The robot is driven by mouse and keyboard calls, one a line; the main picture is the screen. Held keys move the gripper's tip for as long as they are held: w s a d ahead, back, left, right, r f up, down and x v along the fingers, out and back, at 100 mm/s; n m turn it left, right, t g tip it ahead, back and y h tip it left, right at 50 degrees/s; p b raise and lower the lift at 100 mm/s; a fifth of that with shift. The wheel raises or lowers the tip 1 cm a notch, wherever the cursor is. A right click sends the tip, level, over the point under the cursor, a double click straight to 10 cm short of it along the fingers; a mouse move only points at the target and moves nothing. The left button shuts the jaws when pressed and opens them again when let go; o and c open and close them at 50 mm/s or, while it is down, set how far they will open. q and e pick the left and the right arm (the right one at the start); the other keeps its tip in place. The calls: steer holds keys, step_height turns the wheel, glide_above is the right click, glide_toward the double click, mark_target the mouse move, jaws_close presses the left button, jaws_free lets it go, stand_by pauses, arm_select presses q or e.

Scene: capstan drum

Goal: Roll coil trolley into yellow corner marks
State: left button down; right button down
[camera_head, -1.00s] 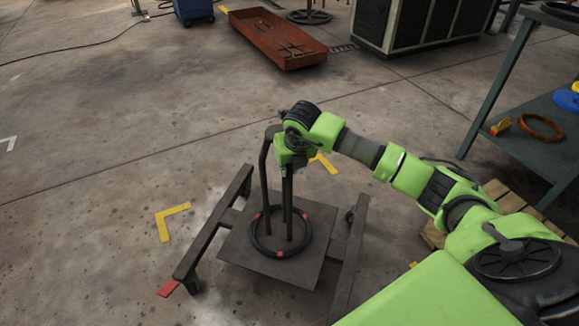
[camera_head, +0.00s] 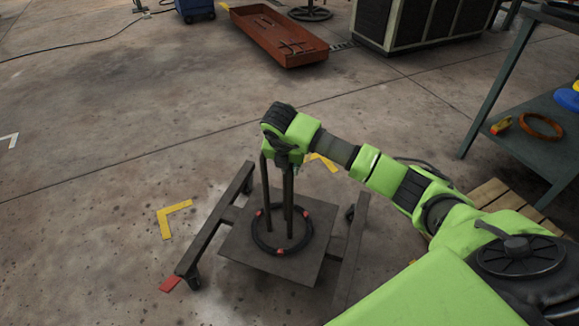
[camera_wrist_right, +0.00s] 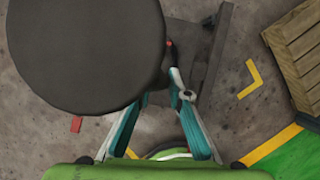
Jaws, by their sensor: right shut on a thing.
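The coil trolley (camera_head: 235,242) is a dark flat deck between two side rails on casters. A black coil with red bands (camera_head: 282,249) lies on the deck around upright dark posts. My right gripper (camera_head: 284,160) is at the top of the trolley's handle and shut on it; the arm hides the grip. Its teal fingers show in the right wrist view (camera_wrist_right: 165,88), partly covered by a large dark round shape. One yellow corner mark (camera_head: 165,224) lies left of the trolley and another (camera_head: 324,163) behind it. My left gripper is out of view.
A red floor mark (camera_head: 171,284) lies by the trolley's front-left caster. A wooden pallet (camera_head: 490,194) and a workbench (camera_head: 535,148) stand at the right. A rust-red tray (camera_head: 262,40) lies at the back. The floor to the left is open.

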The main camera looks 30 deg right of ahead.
steer(key=shift+w+d+r, duration=0.25)
steer(key=shift+d, duration=0.05)
steer(key=c, duration=2)
jaws_free()
steer(key=shift+o, duration=0.8)
steer(key=shift+s+f, duration=0.15)
